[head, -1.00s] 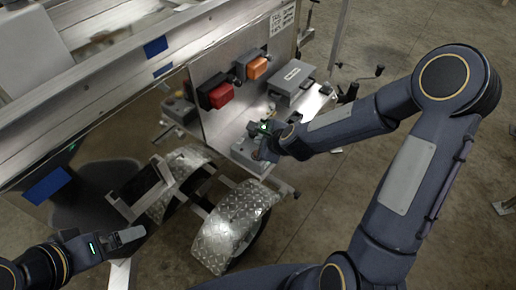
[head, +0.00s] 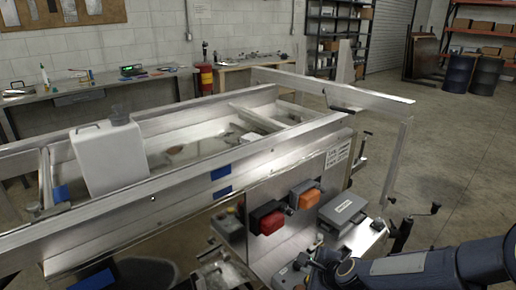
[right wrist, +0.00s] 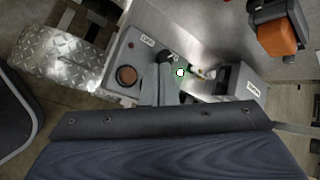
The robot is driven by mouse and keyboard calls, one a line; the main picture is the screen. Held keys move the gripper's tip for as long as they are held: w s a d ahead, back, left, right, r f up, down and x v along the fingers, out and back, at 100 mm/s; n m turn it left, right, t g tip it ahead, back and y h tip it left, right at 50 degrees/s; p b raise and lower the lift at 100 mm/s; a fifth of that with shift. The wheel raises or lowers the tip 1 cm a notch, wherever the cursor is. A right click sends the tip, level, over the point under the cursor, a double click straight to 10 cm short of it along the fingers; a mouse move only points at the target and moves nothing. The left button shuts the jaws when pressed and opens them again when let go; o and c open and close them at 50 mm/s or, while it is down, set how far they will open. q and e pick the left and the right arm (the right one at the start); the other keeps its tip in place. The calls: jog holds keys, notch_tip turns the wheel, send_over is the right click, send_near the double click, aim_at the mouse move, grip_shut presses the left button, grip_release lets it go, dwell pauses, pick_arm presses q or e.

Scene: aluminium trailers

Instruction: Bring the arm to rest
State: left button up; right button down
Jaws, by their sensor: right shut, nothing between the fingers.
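My right arm (head: 420,272) comes in from the lower right of the head view. Its gripper (head: 318,260) is small and partly hidden at the lower edge, over the metal shelf at the trailer's end. The gripper is shut and holds nothing. In the right wrist view the gripper (right wrist: 160,84) is beside a grey box (right wrist: 112,72) with a round brown opening; I cannot tell whether they touch. My left gripper is out of view.
The aluminium trailer (head: 190,183) carries a white tank (head: 108,160). Red (head: 267,217) and orange (head: 305,194) lights and a grey case (head: 342,212) are close to the right gripper. Open floor (head: 460,170) lies right of the trailer. A workbench (head: 95,90) stands behind.

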jog(key=s+d+r+n+g+y, duration=0.1)
jog(key=s+d+r+n, duration=0.1)
jog(key=s+r+n, duration=0.9)
jog(key=s+d+n+g, duration=0.2)
jog(key=s+n, duration=0.6)
jog(key=s, duration=0.7)
jog(key=shift+d+f+n+h, duration=0.25)
jog(key=shift+d+n+h, duration=0.05)
jog(key=shift+d, duration=0.25)
jog(key=c, duration=2.2)
grip_release()
